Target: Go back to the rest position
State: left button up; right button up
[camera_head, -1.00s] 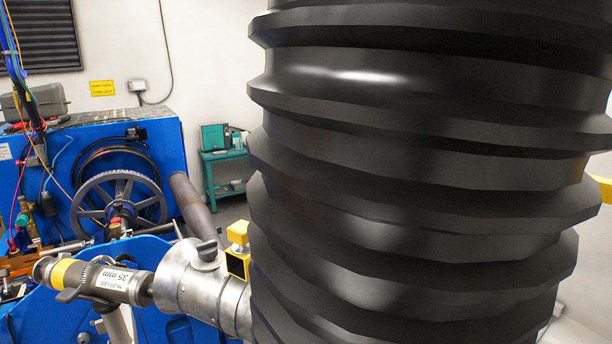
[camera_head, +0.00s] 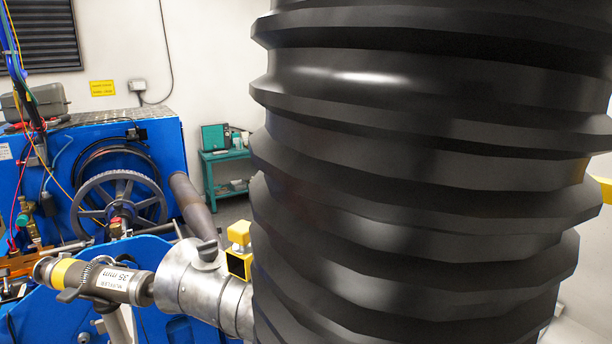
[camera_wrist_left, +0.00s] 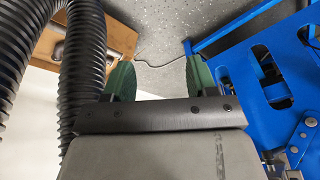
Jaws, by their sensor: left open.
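My left gripper (camera_wrist_left: 158,80) shows in the left wrist view. Its two green fingers stand wide apart, with nothing between them but speckled grey floor and a thin cable. Neither gripper shows in the head view. A large black corrugated hose (camera_head: 420,180) fills the right half of the head view and hides what is behind it. In the left wrist view, black ribbed hoses (camera_wrist_left: 84,70) run down the left side, close beside the gripper.
A metal pipe labelled 35 mm (camera_head: 110,280) joins a silver coupling (camera_head: 190,285) beside the hose. A blue machine (camera_head: 160,150) with a grey toothed wheel stands at left, a green cart (camera_head: 226,172) behind. A blue frame (camera_wrist_left: 260,80) lies right of my left gripper.

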pick_arm(q)
notch_tip(320, 180, down, 13)
jog(key=s, duration=0.2)
jog(key=s+a+f+g, duration=0.2)
jog(key=s+a+f, duration=0.1)
jog(key=s+f, duration=1.4)
jog(key=shift+f, duration=0.3)
jog(key=shift+a, duration=0.1)
dwell(1.0)
